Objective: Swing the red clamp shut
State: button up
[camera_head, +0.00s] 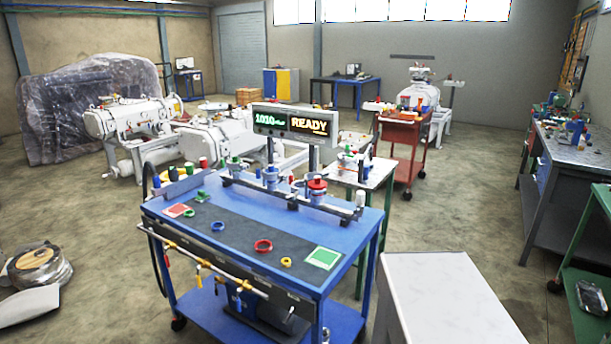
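A small red-topped fixture (317,184) stands on the rail at the back right of the blue cart (210,262). It is the likeliest red clamp, but it is too small to tell whether it stands open or shut. A blue fixture (271,174) and a green-topped one (235,165) stand to its left on the same rail. A display (296,123) above the rail reads "1010" and "READY". My gripper is not in view.
A red ring (263,246), yellow and green rings, and red and green pads lie on the cart top. A hose manifold with small valves (201,266) runs along its front. A white-topped block (448,300) stands close at right.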

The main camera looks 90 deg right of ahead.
aim_at(295, 185)
jog(key=u, duration=0.4)
jog(key=k, duration=0.45)
jog(key=z, duration=1.9)
jog(key=i, duration=0.95)
jog(key=z, duration=0.15)
jog(key=k, duration=0.35)
jog(key=z, duration=0.05)
